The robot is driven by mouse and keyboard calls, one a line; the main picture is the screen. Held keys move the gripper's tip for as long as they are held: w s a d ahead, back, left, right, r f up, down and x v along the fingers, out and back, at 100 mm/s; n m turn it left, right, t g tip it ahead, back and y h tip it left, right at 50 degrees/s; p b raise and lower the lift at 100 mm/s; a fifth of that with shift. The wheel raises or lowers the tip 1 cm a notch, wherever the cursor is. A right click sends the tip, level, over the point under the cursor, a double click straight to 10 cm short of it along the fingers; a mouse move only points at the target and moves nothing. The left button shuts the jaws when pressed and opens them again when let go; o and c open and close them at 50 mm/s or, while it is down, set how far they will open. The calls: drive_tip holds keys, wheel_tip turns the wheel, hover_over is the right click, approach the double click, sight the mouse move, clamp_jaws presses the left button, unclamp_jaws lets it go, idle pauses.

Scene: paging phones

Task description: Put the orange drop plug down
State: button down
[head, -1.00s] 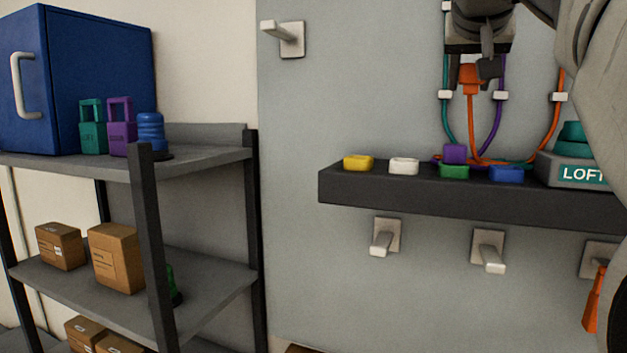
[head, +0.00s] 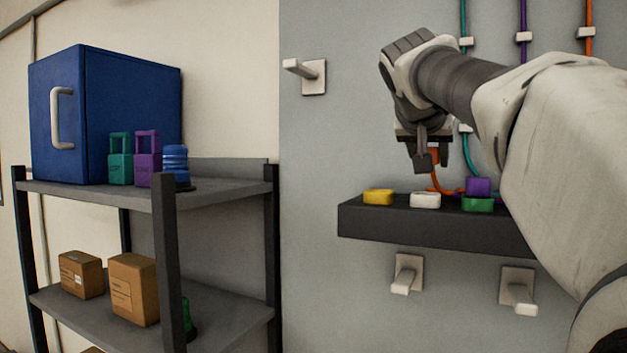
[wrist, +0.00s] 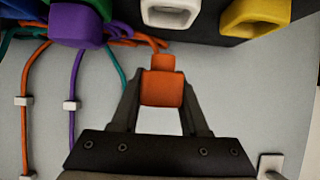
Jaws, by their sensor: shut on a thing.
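The orange drop plug (wrist: 162,87) is between the two fingers of my gripper (wrist: 161,100) in the wrist view, with its narrower end pointing toward the shelf. In the head view my gripper (head: 431,158) is above the dark wall shelf (head: 385,222), over the white holder's area. The plug is mostly hidden there behind the fingers. Its orange cable (head: 434,183) hangs below and runs right. The purple plug (head: 478,187) sits at the green holder (head: 477,204); it also shows in the wrist view (wrist: 76,24).
A yellow holder (head: 378,197) and a white holder (head: 425,200) stand on the shelf and look empty. Wall hooks (head: 408,273) stick out below it. A rack (head: 222,195) with a blue cabinet (head: 130,115) stands left. My arm hides the shelf's right part.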

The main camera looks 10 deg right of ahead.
drive_tip(key=shift+f+b, duration=0.35)
drive_tip(key=shift+f, duration=1.65)
drive_tip(key=shift+f+b, duration=0.4)
drive_tip(key=shift+c, duration=2.1)
unclamp_jaws()
drive_tip(key=shift+r, duration=0.1)
drive_tip(key=shift+r, duration=0.1)
